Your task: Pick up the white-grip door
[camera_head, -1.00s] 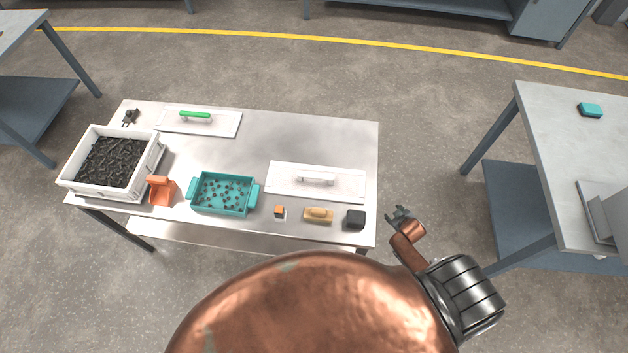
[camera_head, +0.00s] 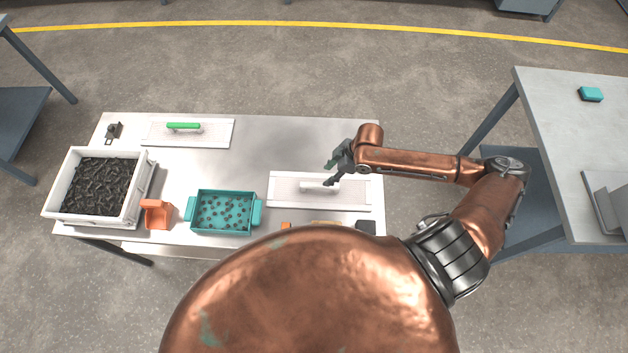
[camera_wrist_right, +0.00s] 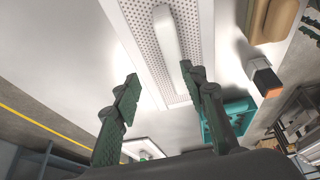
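The white-grip door (camera_head: 285,194) is a pale perforated panel lying flat on the metal table, with a white bar grip (camera_head: 312,186) on top. In the right wrist view the white grip (camera_wrist_right: 165,40) runs up the picture along the perforated panel (camera_wrist_right: 145,18). My right gripper (camera_head: 334,177) is over the right part of the door, close to the grip. In the right wrist view its two fingers (camera_wrist_right: 158,88) are spread apart with nothing between them, and the grip appears beyond their tips. My left gripper is not in view.
A green-grip door (camera_head: 215,134) lies at the back left. A white crate of dark parts (camera_head: 58,205), an orange scoop (camera_head: 157,215) and a teal basket (camera_head: 222,228) stand along the left and front. A black block (camera_head: 365,227) is partly hidden.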

